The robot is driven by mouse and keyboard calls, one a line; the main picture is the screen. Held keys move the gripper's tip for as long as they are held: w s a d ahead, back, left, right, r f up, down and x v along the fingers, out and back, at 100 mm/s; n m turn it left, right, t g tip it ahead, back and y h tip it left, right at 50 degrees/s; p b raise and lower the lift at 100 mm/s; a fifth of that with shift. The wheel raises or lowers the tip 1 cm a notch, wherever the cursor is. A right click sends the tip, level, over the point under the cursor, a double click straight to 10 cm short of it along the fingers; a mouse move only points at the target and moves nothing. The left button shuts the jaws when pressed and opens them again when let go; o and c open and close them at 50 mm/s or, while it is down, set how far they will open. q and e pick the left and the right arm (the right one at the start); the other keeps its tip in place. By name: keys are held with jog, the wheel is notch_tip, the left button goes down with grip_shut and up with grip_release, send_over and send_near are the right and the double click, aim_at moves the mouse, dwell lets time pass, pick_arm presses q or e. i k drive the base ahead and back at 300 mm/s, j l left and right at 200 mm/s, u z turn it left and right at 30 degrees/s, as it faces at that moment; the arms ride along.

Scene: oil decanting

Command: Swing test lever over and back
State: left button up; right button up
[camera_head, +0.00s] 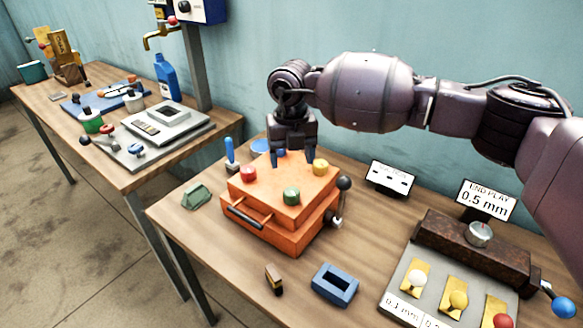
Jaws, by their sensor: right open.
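An orange box (285,215) with a handle on its front stands on the near table. Coloured knobs sit on its top: red (249,173), green (291,196) and yellow (320,167). A lever with a black ball (344,184) stands up at the box's right side. Another lever with a blue ball (563,306) shows at the lower right, beside a dark block. I cannot tell which lever is the test lever. My right gripper (292,160) points down over the back of the box top, open, left of the black-ball lever and apart from it. My left gripper is out of view.
An "END PLAY 0.5 mm" sign (486,200) stands behind the dark block (470,248). A blue frame (335,285), a small dark piece (273,279) and a green piece (196,196) lie around the box. A second table (120,175) holds several tools.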

aim_at(341, 199)
jog(key=k, duration=1)
